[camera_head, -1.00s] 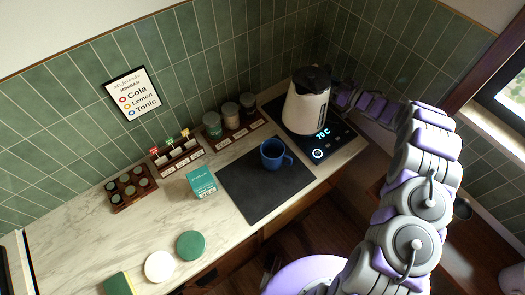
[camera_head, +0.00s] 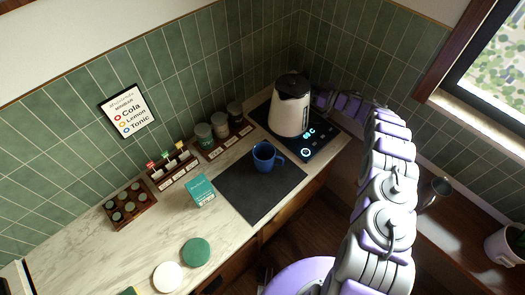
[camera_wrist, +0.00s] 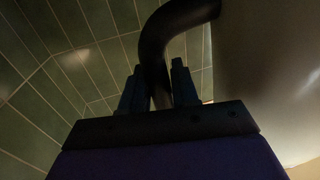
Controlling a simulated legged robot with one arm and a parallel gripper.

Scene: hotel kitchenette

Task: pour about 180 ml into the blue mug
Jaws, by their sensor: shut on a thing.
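The blue mug (camera_head: 264,157) stands upright on a dark mat (camera_head: 250,196) on the counter. The white kettle (camera_head: 288,112) with a black lid is upright at the back right, over the black base with a lit display (camera_head: 309,141). I cannot tell whether it rests on the base or hangs just above it. My gripper (camera_wrist: 158,88) is shut on the kettle's dark curved handle (camera_wrist: 155,50) in the wrist view. The liquid inside the kettle is hidden.
Jars in a wooden rack (camera_head: 222,136) stand along the wall left of the kettle. A teal box (camera_head: 200,190) stands left of the mat. A green disc (camera_head: 196,251) and a white disc (camera_head: 168,276) lie at the front. The mat around the mug is clear.

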